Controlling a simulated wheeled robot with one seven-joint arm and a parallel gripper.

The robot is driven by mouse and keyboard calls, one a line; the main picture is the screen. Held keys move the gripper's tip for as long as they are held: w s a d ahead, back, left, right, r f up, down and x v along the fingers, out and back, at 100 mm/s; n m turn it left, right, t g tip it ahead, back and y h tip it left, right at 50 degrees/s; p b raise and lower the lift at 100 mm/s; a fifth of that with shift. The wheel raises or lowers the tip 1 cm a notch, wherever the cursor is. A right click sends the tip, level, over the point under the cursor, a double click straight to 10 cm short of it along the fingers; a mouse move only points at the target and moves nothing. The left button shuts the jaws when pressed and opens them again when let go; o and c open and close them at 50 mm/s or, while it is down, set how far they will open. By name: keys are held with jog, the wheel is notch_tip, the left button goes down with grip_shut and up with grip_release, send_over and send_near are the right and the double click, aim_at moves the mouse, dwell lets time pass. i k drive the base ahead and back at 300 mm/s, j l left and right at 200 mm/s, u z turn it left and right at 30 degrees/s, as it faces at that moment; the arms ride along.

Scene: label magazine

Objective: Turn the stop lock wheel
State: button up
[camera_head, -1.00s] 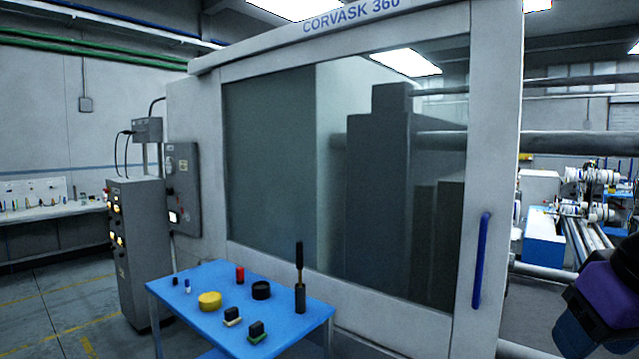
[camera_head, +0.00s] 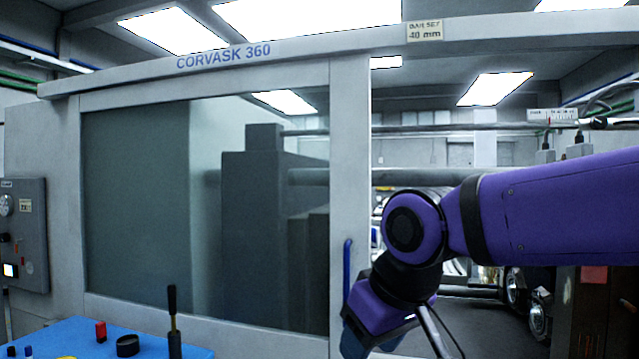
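I cannot make out a stop lock wheel in the head view. My purple arm reaches in from the right, and its wrist hangs in front of the door edge of the large grey machine (camera_head: 345,120). My gripper's fingers are not clearly visible; the wrist end points down near the lower middle of the picture. The machine has a dark window (camera_head: 140,190) and a blue door handle (camera_head: 347,275) just left of my wrist. My arm hides part of the area behind it on the right.
A grey control panel (camera_head: 25,235) is at the far left. Dark equipment stands at the right.

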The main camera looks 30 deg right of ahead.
aim_at(600, 122)
jog(key=z, duration=2.45)
